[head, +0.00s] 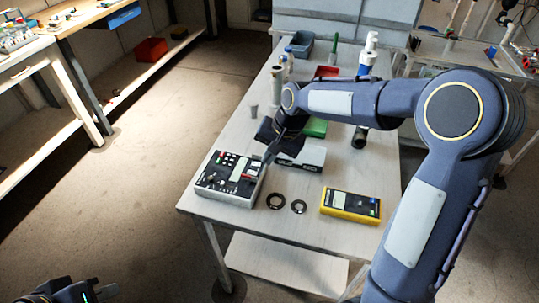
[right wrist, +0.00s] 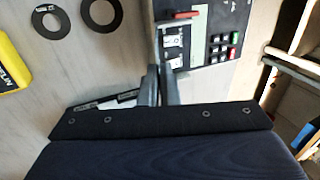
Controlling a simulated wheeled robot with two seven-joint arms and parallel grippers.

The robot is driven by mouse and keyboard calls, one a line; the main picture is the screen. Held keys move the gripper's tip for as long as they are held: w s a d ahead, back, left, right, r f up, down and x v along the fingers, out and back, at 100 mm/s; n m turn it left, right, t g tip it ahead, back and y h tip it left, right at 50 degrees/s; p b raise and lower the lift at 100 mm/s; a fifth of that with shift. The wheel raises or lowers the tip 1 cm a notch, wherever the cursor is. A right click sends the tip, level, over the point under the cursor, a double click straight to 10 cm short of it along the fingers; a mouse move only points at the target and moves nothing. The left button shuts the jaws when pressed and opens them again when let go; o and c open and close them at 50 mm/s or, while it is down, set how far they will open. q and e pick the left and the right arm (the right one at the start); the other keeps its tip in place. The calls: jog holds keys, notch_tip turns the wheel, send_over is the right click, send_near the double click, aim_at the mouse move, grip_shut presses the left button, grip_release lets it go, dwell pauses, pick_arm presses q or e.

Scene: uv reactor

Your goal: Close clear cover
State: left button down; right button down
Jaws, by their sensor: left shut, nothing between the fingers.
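A white control box (head: 207,186) with a dark panel stands at the table's left front. Its panel has keys, a pale area and red parts; the keypad shows in the right wrist view (right wrist: 222,45), beside light switch-like parts and a red bar (right wrist: 180,17). I cannot clearly make out the clear cover or its angle. My right gripper (head: 266,160) is at the box's right edge, pointing down to it. In the right wrist view its fingers (right wrist: 161,75) are close together by the panel edge; contact is unclear. My left gripper (head: 105,290) is shut and empty at the bottom left, away from the table.
Two black rings (head: 276,201) (head: 298,206) and a yellow meter (head: 350,205) lie right of the box. A white box (head: 303,158) and a green item (head: 314,128) lie behind. Bottles and a blue bin (head: 300,44) stand farther back. The floor left of the table is clear.

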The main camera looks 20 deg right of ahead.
jog(key=shift+a+r+p, duration=0.15)
jog(key=shift+r+p, duration=0.1)
jog(key=shift+p, duration=0.4)
jog(key=h+p, duration=0.1)
jog(key=p, duration=0.1)
jog(key=a+g+h+p, duration=0.1)
jog(key=p, duration=0.1)
jog(key=w+g+h+p, duration=0.1)
jog(key=shift+w+a+r+h+p, duration=0.1)
jog(key=shift+a+r+h+p, duration=0.1)
jog(key=shift+a+h+p, duration=0.15)
jog(key=shift+w+a+f+g+h+p, duration=0.2)
jog(key=shift+g+h+p, duration=0.25)
jog(key=shift+h+p, duration=0.15)
jog(key=shift+w+a+f+g+h+p, duration=0.1)
jog(key=shift+a+g+h+p, duration=0.05)
jog(key=shift+g+h+p, duration=0.35)
